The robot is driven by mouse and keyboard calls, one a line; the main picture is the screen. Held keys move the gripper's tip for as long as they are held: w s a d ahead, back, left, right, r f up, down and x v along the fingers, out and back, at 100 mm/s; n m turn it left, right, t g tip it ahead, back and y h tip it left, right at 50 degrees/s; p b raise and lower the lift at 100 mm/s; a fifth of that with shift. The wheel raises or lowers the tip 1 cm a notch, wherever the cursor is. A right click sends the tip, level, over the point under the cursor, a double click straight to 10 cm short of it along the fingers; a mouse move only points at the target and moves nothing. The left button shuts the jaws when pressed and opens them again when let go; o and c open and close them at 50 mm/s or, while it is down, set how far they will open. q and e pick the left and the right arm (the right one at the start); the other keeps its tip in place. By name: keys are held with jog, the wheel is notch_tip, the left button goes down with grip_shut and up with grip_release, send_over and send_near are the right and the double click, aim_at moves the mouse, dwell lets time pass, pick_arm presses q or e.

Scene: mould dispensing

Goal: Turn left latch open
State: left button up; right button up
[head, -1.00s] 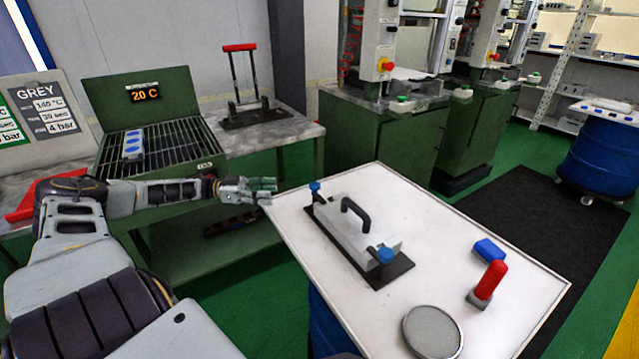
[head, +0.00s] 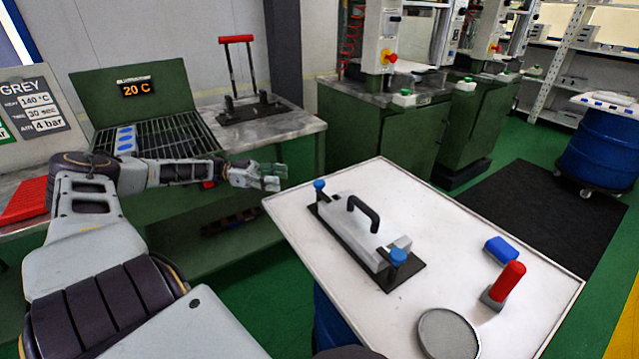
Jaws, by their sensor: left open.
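A grey mould (head: 352,228) with a black arched handle (head: 363,212) sits on a black base plate (head: 405,277) on the white table. A latch with a blue knob stands at each end: one at the far left end (head: 319,185), the other at the near right end (head: 398,257). My left gripper (head: 274,178) is open and empty, beside the table's far left corner. It is left of the far latch and apart from it. My right gripper is not in view.
A green heater box (head: 150,90) stands behind my left arm.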

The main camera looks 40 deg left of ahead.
aim_at(319, 182)
pick_arm(q)
jog(key=shift+x, duration=1.25)
jog(key=b+x, duration=0.3)
jog(key=x, duration=0.4)
jog(key=shift+f, duration=0.15)
jog(key=shift+b+x, duration=0.3)
jog(key=shift+x, duration=0.5)
jog(key=shift+w+d, duration=0.15)
jog(key=shift+d, duration=0.2)
jog(key=shift+w+d+b, duration=0.1)
jog(key=shift+d+b, duration=0.15)
jog(key=shift+b, duration=0.1)
jog(key=shift+w+d+b, duration=0.3)
jog(key=shift+w+d, duration=0.05)
jog(key=shift+d, duration=0.25)
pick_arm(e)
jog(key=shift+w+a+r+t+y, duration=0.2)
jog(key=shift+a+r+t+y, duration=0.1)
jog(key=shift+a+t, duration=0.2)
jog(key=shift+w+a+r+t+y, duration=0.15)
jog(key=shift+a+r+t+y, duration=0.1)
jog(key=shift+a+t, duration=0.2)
